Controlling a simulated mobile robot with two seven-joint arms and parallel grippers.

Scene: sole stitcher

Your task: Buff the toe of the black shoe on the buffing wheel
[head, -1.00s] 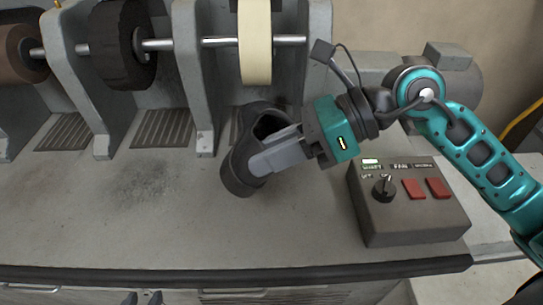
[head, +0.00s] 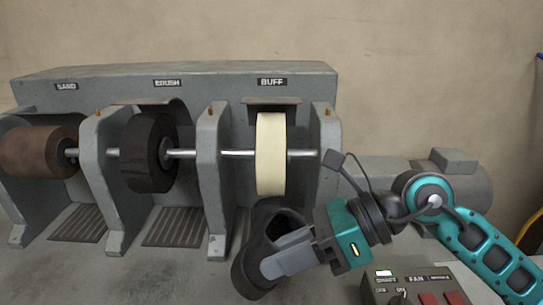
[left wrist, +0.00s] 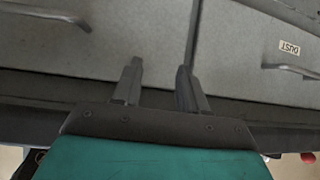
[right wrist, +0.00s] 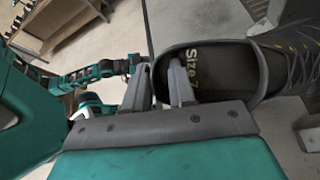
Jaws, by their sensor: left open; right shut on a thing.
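The black shoe (head: 262,251) is held by my right gripper (head: 285,256) in front of the BUFF bay. In the right wrist view the shoe (right wrist: 279,60) shows its insole marked "Size 7", and my right gripper's fingers (right wrist: 160,82) are shut on its rim at the heel end. The cream buffing wheel (head: 271,155) sits on the shaft just above and behind the shoe; in the head view the shoe's top lies close under the wheel, and I cannot tell whether they touch. My left gripper (left wrist: 160,85) is open and empty, facing grey cabinet fronts; it is outside the head view.
The black brush wheel (head: 148,153) and brown sanding drum (head: 40,151) share the shaft to the left. Grey dividers (head: 212,180) stand between the bays. A control box (head: 412,284) with a lit green indicator and red switches is at lower right. A motor housing (head: 455,185) is behind my right arm.

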